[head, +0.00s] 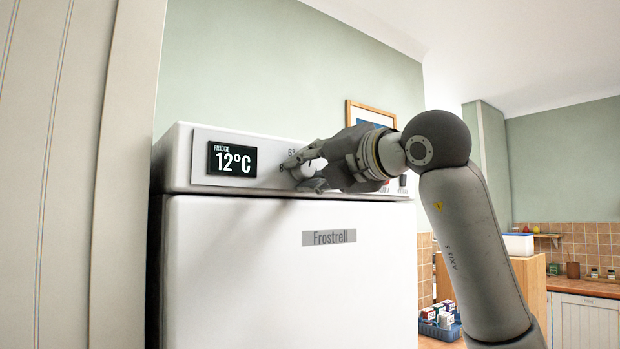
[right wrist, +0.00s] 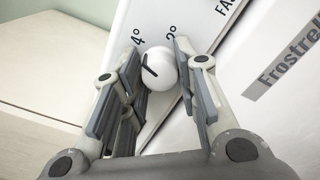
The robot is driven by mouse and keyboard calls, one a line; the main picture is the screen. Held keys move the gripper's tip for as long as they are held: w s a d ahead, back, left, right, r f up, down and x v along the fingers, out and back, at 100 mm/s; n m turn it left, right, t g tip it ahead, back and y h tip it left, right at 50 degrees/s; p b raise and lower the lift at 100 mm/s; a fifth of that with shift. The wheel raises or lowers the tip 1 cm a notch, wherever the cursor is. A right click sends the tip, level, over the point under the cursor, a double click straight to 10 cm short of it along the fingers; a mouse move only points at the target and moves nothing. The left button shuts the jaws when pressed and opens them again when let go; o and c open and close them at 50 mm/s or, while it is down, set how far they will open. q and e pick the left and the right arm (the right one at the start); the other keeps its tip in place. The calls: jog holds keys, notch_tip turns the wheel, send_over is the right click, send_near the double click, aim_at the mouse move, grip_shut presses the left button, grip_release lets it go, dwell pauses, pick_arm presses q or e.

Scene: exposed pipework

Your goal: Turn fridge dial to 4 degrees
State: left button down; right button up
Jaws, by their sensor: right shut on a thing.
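The white fridge (head: 290,270) has a control panel along its top. Its display (head: 232,160) reads 12°C. The round white dial (head: 307,168) is on this panel, partly hidden by my right gripper (head: 312,163). In the right wrist view the dial (right wrist: 161,70) sits between the two fingers of my right gripper (right wrist: 160,78), which is shut on it. A black mark shows on the dial's left side. The labels 4° and 2° are printed above the dial there; I cannot tell exactly which label the mark meets. My left gripper is not in view.
A red control (head: 385,183) and a black knob (head: 403,181) are on the panel right of my gripper. A tall pale panel (head: 65,180) stands left of the fridge. A blue crate of cartons (head: 441,331) and a counter (head: 580,285) are at the right.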

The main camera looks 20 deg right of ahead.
jog(key=shift+f+m+b, duration=0.15)
jog(key=shift+m+b, duration=0.2)
jog(key=shift+m, duration=0.65)
jog(key=o, duration=1)
jog(key=v, duration=1.2)
